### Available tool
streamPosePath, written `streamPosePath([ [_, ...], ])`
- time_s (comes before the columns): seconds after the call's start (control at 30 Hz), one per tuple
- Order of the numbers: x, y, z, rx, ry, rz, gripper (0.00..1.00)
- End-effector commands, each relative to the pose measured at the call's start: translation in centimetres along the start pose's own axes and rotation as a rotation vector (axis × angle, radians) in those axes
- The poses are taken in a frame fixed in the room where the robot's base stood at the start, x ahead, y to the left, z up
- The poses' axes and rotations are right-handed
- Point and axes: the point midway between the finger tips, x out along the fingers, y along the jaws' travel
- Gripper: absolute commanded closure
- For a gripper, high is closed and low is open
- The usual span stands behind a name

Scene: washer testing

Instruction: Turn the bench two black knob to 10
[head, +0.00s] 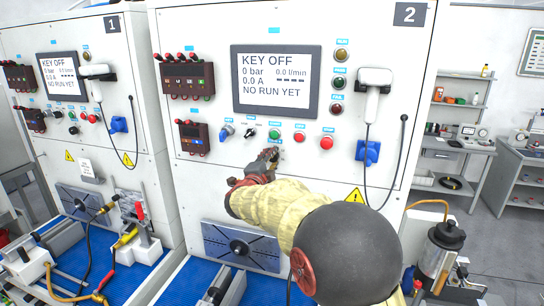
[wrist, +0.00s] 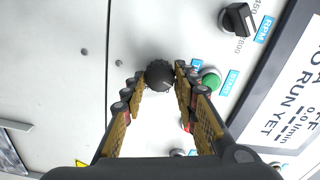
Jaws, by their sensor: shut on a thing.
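On the bench two panel, my gripper (head: 269,155) is at a spot just below the green button. In the wrist view, a round black knob (wrist: 158,73) with a ribbed edge sits between the two fingertips of my gripper (wrist: 159,80), which are shut on it from both sides. A thin light mark shows on its face; I cannot read a number by it. Its blue label is partly hidden by a finger. In the head view the knob is mostly hidden by my gripper.
A black RPM selector (wrist: 238,19) and a green button (wrist: 210,80) are close by. Red buttons (head: 327,142) stand to the right. The screen (head: 276,80) reads KEY OFF and NO RUN YET. A white handset (head: 373,85) hangs at right with a dangling cord.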

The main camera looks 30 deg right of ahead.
Motion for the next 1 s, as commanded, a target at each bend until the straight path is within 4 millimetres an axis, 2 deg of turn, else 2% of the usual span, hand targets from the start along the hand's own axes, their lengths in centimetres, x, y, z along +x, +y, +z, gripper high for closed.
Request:
streamPosePath([
  [0.4, 0.00, -0.17, 0.04, -0.278, -0.001, 0.000, 0.96],
  [1.0, 0.00, -0.03, 0.10, -0.362, -0.002, 0.000, 0.96],
])
